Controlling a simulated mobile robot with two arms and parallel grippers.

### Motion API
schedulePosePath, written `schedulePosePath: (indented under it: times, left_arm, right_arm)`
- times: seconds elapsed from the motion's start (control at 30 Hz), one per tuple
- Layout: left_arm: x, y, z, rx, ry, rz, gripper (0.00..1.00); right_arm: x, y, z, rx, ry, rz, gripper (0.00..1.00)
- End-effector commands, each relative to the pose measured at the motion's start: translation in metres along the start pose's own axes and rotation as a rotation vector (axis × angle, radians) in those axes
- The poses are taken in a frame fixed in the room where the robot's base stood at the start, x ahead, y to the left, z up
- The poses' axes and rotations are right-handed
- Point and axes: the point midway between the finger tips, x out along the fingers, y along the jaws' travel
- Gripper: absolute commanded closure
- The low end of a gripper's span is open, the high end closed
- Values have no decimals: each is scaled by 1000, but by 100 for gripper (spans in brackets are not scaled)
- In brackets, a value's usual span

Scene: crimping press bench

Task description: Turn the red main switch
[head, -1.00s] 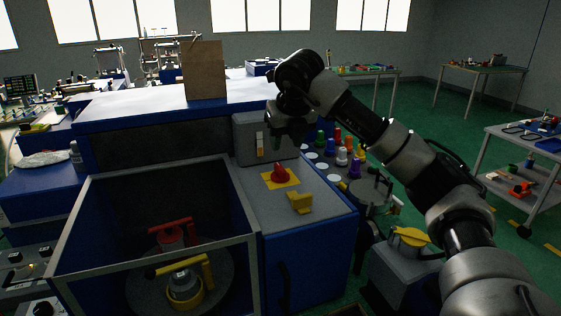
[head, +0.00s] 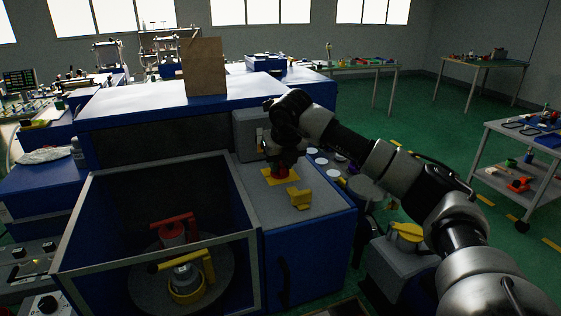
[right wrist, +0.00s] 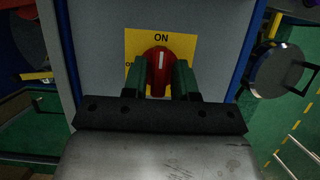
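The red main switch (right wrist: 160,66) is a round knob with a white mark, on a yellow plate (right wrist: 186,43). In the right wrist view the mark points up at the word ON; a second label at the plate's left is partly hidden. My right gripper (right wrist: 161,78) has its green fingers on both sides of the knob, close against it, and looks shut on it. In the head view the right gripper (head: 284,166) is over the switch (head: 282,174) from above, partly covering it. My left gripper is not in view.
A yellow handle (head: 299,198) stands on the grey top in front of the switch. A grey box (head: 247,134) stands just behind. To the left is an open framed enclosure (head: 160,267) with red and yellow parts inside. Pale discs and a round grey stand are to the right.

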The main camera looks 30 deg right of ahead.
Motion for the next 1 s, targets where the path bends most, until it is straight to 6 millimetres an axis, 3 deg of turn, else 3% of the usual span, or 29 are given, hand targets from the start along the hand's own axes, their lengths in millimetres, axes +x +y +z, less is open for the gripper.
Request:
schedulePosePath:
  times: [0.03,0.17,0.57,1.0]
  left_arm:
    - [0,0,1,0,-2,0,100]
    - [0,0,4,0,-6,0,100]
    - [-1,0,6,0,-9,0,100]
    - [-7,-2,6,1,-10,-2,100]
  right_arm:
    - [0,0,0,0,0,0,80]
    - [0,0,0,0,0,0,100]
    - [-1,-1,0,-53,0,21,100]
    - [-2,-2,2,-369,-2,154,100]
